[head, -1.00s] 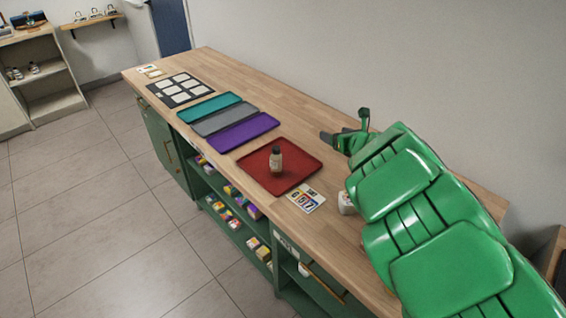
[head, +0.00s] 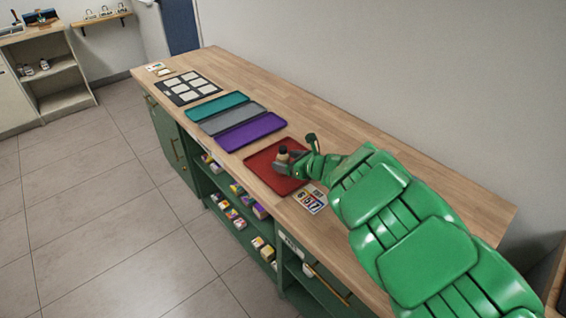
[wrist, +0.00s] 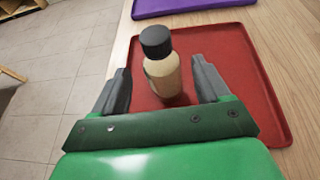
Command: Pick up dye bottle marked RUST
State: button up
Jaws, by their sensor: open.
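A small beige bottle with a black cap (wrist: 162,72) stands upright on the red tray (wrist: 245,75). Its label is turned mostly away, so I cannot read a name on it. In the wrist view my gripper (wrist: 165,88) is open, with one dark finger on each side of the bottle and a gap to each. In the head view my gripper (head: 290,162) is over the red tray (head: 263,178) and covers most of the bottle; its dark cap (head: 283,150) shows.
Purple (head: 250,132), grey (head: 222,118) and teal (head: 215,107) trays lie farther along the wooden counter. A printed card (head: 311,199) lies right of the red tray. Small boxes (head: 240,190) fill the shelf below. A wall runs behind the counter.

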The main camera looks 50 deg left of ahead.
aim_at(279, 159)
jog(key=shift+w+f+x, duration=0.1)
jog(key=shift+x, duration=1.15)
jog(key=shift+w+f+x, duration=0.1)
jog(key=shift+x, duration=1.15)
jog(key=c, duration=1.2)
jog(key=shift+o, duration=0.2)
jog(key=shift+r, duration=0.1)
